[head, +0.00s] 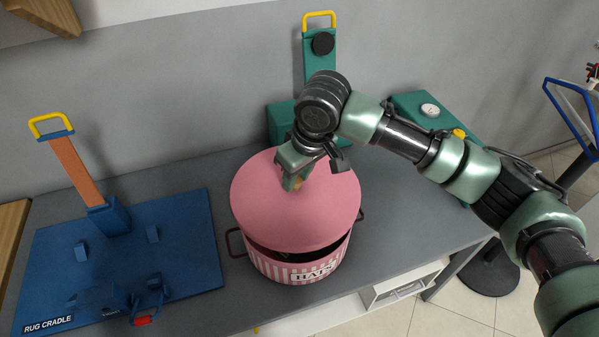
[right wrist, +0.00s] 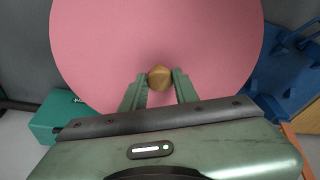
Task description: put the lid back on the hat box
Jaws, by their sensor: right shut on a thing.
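The pink round lid (head: 262,205) is over the striped pink and white hat box (head: 275,266) in the head view. A dark gap shows between lid and rim at the front, so the lid sits raised or tilted there. My right gripper (head: 294,184) is shut on the lid's wooden knob, at the lid's middle. The right wrist view shows the knob (right wrist: 159,77) between the fingertips and the pink lid (right wrist: 115,45) filling much of the picture. The box's back rim is hidden by the lid. My left gripper is not in view.
A blue rug cradle (head: 185,235) with an orange upright takes up the counter's left side. Green stands (head: 285,122) are behind the box, and another green block (head: 425,105) is at the back right. Grey counter (head: 400,225) is bare to the right of the box.

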